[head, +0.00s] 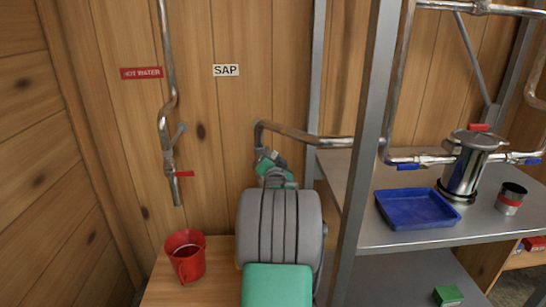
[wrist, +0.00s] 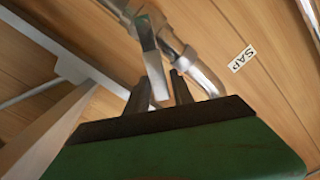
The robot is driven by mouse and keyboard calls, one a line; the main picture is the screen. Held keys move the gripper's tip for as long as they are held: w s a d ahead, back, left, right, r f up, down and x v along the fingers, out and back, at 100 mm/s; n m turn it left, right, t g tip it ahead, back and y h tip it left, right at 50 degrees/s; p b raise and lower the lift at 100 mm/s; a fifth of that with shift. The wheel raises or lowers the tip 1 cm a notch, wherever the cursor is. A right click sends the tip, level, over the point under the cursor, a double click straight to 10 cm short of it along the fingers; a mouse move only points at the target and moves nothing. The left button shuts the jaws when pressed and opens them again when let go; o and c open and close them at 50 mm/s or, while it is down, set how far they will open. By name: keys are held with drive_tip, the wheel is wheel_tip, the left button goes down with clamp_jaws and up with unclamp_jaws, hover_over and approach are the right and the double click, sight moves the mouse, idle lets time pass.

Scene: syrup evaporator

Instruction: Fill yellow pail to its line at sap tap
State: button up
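The sap tap's metal pipe (head: 300,134) comes in from the right and bends down below the SAP sign (head: 226,70). My arm hides the tap's lower end in the head view. In the wrist view the pipe (wrist: 205,78) shows close up, and a flat grey metal lever (wrist: 157,72) reaches down between my gripper's dark fingers (wrist: 161,94). I cannot tell whether the fingers press on it. The yellow pail is not clearly seen; only a thin yellow edge shows beside my arm in the head view. Its fill level and line are hidden.
A red pail (head: 185,257) stands on the wooden bench at left, below the hot water pipe (head: 166,110). A grey shelf post (head: 363,150) rises right of my arm. The shelf holds a blue tray (head: 417,209), a steel vessel (head: 465,170) and a small can (head: 510,198).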

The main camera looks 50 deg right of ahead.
clamp_jaws()
idle(1.1)
